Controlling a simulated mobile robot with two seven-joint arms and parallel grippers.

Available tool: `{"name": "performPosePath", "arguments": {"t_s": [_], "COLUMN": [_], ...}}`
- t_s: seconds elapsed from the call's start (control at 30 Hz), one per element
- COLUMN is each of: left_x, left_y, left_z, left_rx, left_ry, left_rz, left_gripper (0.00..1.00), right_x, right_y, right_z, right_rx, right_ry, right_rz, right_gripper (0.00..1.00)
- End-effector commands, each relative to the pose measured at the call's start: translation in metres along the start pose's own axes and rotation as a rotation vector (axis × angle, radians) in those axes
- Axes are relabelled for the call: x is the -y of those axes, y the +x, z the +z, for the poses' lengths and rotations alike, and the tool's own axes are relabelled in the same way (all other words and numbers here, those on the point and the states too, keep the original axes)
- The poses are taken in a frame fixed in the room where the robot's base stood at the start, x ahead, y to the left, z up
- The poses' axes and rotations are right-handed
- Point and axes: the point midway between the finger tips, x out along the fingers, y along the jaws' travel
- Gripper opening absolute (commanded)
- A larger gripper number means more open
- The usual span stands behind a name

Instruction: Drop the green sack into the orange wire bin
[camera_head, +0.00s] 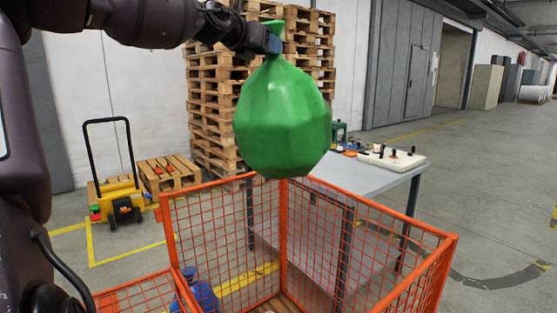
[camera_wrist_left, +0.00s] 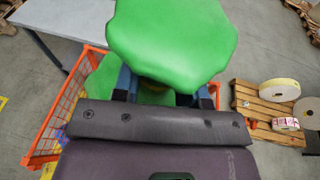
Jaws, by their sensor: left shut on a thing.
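The green sack (camera_head: 283,118) hangs by its tied neck from my left gripper (camera_head: 272,42), which is shut on it. In the left wrist view the sack (camera_wrist_left: 172,40) fills the top middle, and my left gripper (camera_wrist_left: 165,92) shows its two fingers at the neck. The orange wire bin (camera_head: 222,222) stands below in the head view, and the sack is above its far side, overlapping its back rim in the picture. The bin also shows in the left wrist view (camera_wrist_left: 62,112), partly hidden by my wrist. My right gripper is not in view.
A blue thing (camera_head: 200,295) shows through the bin's mesh. A grey table (camera_head: 375,180) with tools stands behind the bin. Tall pallet stacks (camera_head: 215,110) and a yellow cart (camera_head: 122,200) stand at the back left. The floor at right is open.

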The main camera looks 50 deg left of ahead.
Motion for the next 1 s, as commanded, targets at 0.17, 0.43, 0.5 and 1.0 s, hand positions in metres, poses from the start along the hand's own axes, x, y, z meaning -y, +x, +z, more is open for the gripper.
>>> {"name": "performPosePath", "arguments": {"t_s": [0.17,0.43,0.5,1.0], "left_x": [0.002,0.004,0.004,0.004], "left_y": [0.056,0.099,0.104,0.113], "left_z": [-0.065,-0.122,-0.128,-0.159], "left_rx": [-0.08,-0.152,-0.16,-0.167], "left_ry": [0.007,0.013,0.014,0.013], "left_rz": [0.003,0.005,0.006,0.004], "left_gripper": [0.0,0.0,0.0,0.0], "right_x": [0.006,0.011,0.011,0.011], "right_y": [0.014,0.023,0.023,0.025], "right_z": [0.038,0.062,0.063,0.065], "right_rx": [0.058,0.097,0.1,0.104], "right_ry": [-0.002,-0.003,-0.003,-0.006], "right_rz": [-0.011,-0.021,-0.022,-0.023], "right_gripper": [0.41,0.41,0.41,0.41]}}
